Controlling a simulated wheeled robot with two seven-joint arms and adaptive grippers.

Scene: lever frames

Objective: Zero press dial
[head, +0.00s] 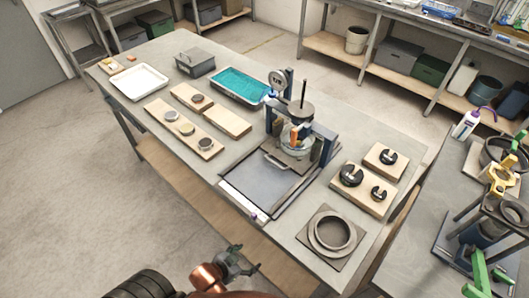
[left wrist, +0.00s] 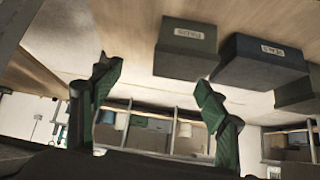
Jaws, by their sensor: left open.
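The press (head: 302,135) stands toward the back of the main table, with a dark frame, an upright rod and a grey base plate in front. A round dial (head: 278,78) with a pale face sits at its upper left; its reading is too small to make out. My left gripper (head: 247,258) is open and empty in front of the table's near edge, well short of the dial. Its two dark green fingers (left wrist: 158,78) stand wide apart in the left wrist view, with nothing between them. The dial does not show in that view. My right gripper is not in view.
A teal-filled tray (head: 239,85), a white tray (head: 139,82) and boards with discs (head: 184,128) lie left of the press. Slotted black weights (head: 351,175) and a ring on a plate (head: 332,231) lie right. Another bench (head: 408,262) with equipment stands at far right.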

